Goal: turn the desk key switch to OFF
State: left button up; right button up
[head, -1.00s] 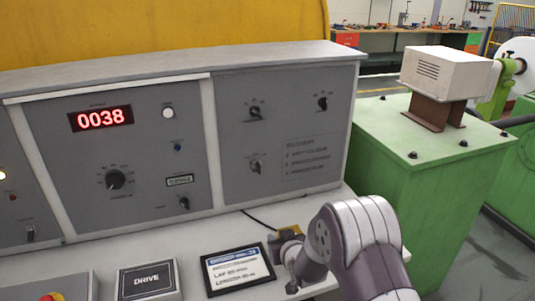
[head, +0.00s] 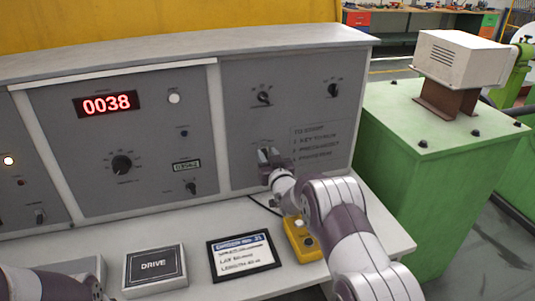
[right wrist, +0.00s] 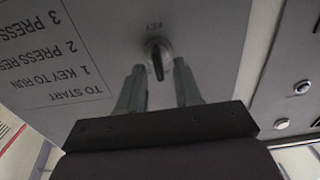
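The key switch (right wrist: 159,52) sits on the grey desk panel, with a round metal collar and a dark key standing out of it. The key lies nearly upright in the right wrist view, slightly tilted. My right gripper (right wrist: 159,70) is open, with one finger on each side of the key and visible gaps between. In the head view, my right gripper (head: 266,156) is at the lower part of the right panel and mostly hides the switch. My left arm shows at the lower left of the head view; its gripper is out of view.
The instruction label (head: 318,144) is beside the switch. Two other knobs (head: 264,97) (head: 333,90) are above it. A yellow box (head: 301,239), a framed card (head: 243,255) and the DRIVE box (head: 154,268) rest on the desk. A green cabinet (head: 420,190) stands at the right.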

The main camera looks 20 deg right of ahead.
jog(key=shift+w+f, duration=0.15)
jog(key=shift+w, duration=0.2)
jog(key=shift+s, duration=0.1)
grip_shut()
jog(key=shift+f+n+b, duration=0.1)
jog(key=shift+n+b, duration=0.5)
jog(key=shift+b, duration=0.3)
jog(key=n+b, duration=0.4)
jog(key=b, duration=0.1)
jog(key=shift+a+n+b, duration=0.2)
jog(key=shift+n+b, duration=0.1)
jog(key=shift+a+n+b, duration=0.1)
jog(key=shift+n+b, duration=1.5)
jog(key=shift+n, duration=0.1)
jog(key=shift+r, duration=0.2)
